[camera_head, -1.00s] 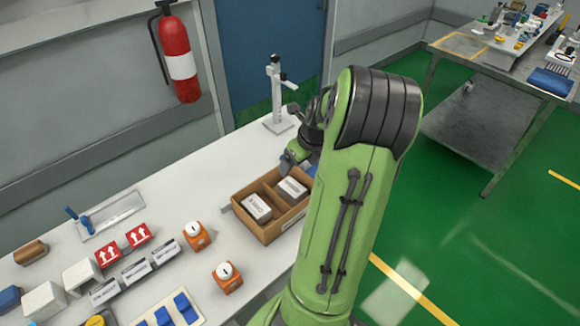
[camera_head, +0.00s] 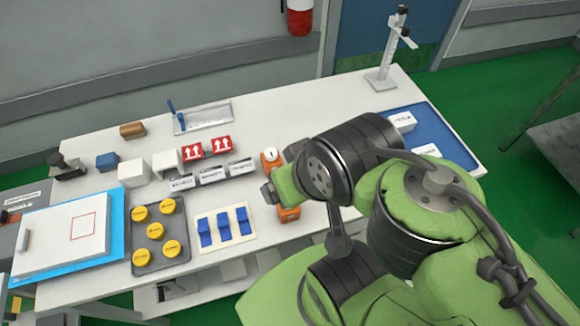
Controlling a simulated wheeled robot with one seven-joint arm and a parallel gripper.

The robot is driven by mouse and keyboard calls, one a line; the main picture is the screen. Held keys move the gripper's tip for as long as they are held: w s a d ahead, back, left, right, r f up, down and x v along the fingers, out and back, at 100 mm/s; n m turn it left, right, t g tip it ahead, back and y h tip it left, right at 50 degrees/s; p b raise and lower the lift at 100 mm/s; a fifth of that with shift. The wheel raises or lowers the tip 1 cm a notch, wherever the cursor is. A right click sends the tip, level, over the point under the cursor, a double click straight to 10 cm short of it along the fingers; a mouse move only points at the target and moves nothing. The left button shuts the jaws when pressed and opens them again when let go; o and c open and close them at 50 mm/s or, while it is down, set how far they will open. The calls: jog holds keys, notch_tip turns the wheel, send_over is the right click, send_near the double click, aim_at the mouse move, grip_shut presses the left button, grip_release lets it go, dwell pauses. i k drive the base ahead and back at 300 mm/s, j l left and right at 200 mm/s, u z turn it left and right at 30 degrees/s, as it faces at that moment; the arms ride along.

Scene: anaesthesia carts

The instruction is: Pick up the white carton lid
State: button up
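A flat white carton piece (camera_head: 75,236), which looks like the carton lid, lies on a blue mat (camera_head: 118,212) at the left end of the bench. It has a red square outline on top and a small grey block (camera_head: 23,240) at its left edge. My gripper (camera_head: 268,193) is over the middle of the bench, beside the orange blocks, well to the right of the white piece and apart from it. It is small and partly hidden by its own wrist, so I cannot see whether its fingers are open.
Between them are a grey tray (camera_head: 146,269) of several yellow discs and a panel (camera_head: 247,250) with blue parts. White boxes (camera_head: 131,172) and red blocks (camera_head: 192,151) stand behind. A blue tray (camera_head: 446,135) with white boxes and a tall stand (camera_head: 382,78) are at right.

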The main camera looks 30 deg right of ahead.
aim_at(51, 238)
jog(key=u, duration=1.55)
jog(key=i+j+u, duration=0.25)
jog(key=u, duration=0.2)
jog(key=i+j+u, duration=0.15)
jog(key=i+u, duration=0.6)
jog(key=u, duration=0.15)
jog(key=i+u, duration=0.45)
jog(key=k+l, duration=0.05)
jog(key=k, duration=0.05)
